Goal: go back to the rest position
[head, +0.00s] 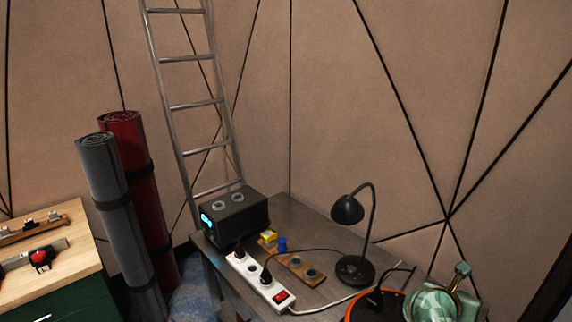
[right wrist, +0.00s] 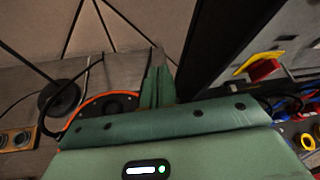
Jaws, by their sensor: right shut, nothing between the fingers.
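My right gripper (right wrist: 158,84) shows in the right wrist view with its two green fingers together and nothing between them. It points past the dark edge of a tall panel, with a grey table top behind it. In the head view, pale green parts of my right arm show at the lower right corner, in front of the table's right end. My left gripper is not in view.
The table (head: 293,208) carries a black power box (head: 235,217), a white power strip (head: 258,282), a wooden socket board (head: 297,265), a black lamp (head: 348,210) and an orange-rimmed reel (head: 352,312). Rolled mats (head: 104,168) and a ladder (head: 190,104) stand left. A dark panel (right wrist: 215,45) is close right.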

